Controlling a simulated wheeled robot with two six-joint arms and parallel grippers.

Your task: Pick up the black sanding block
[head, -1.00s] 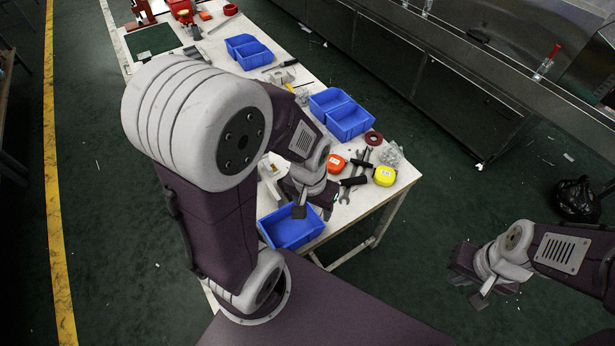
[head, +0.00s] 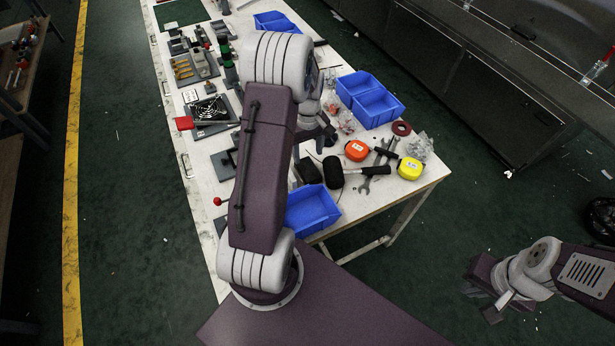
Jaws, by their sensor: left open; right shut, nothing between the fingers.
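A dark block (head: 308,171) lies on the table between my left arm and the head of a black mallet (head: 334,172). It looks like the black sanding block, but it is partly hidden by my arm and I cannot be sure. My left gripper (head: 326,138) is over the table, above and beyond this block in the picture. It is open and largely hidden by my own arm, with nothing seen in it. My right gripper (head: 497,303) is shut and empty, out over the floor at the lower right, away from the table.
A blue bin (head: 312,208) stands at the near table edge, with other blue bins (head: 377,108) farther back. An orange tape measure (head: 357,150), a yellow tape measure (head: 410,168) and wrenches (head: 368,182) lie at the right. A fan plate (head: 210,110) lies left of my arm.

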